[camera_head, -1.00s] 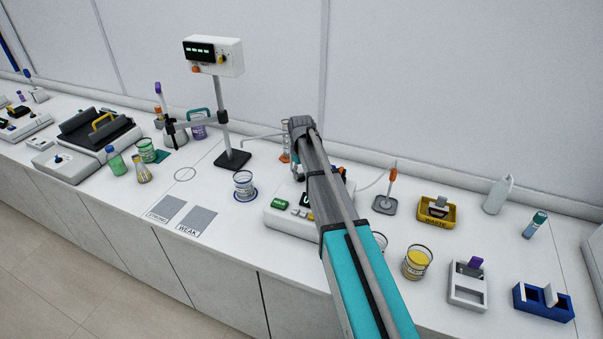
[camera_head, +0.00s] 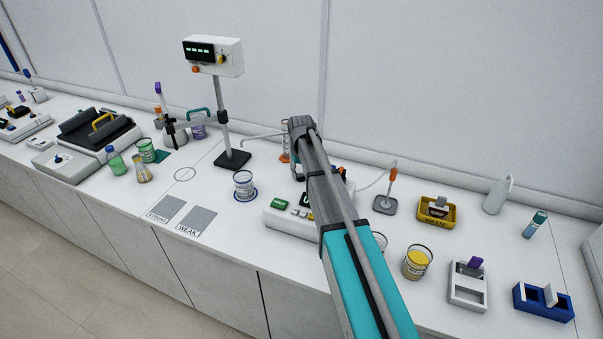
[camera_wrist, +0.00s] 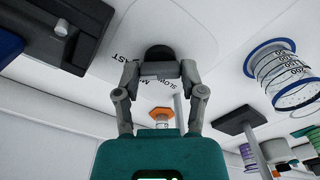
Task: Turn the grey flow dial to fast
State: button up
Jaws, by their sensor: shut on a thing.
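The flow dial (camera_wrist: 160,54) is a dark round knob on a white panel in the wrist view. Part of the word FAST (camera_wrist: 111,54) is printed left of it, and SLOW (camera_wrist: 157,84) and part of another label show below it, between the fingers. My gripper (camera_wrist: 160,71) has one finger on each side of the dial and is shut on it. The dial's pointer is not visible, so its setting cannot be told. In the head view my arm hides the dial and the gripper; the white device's front (camera_head: 287,224) shows left of the arm.
A beaker (camera_head: 244,184) and a stand with a control box (camera_head: 230,160) are left of the white device. A beaker of yellow stuff (camera_head: 416,262), a yellow waste tray (camera_head: 452,221) and a blue rack (camera_head: 545,308) are to the right. The wrist view shows a graduated beaker (camera_wrist: 281,65) at right.

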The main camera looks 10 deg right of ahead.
jog(key=o, duration=1.1)
jog(key=shift+o, duration=0.2)
jog(key=shift+n, duration=0.4)
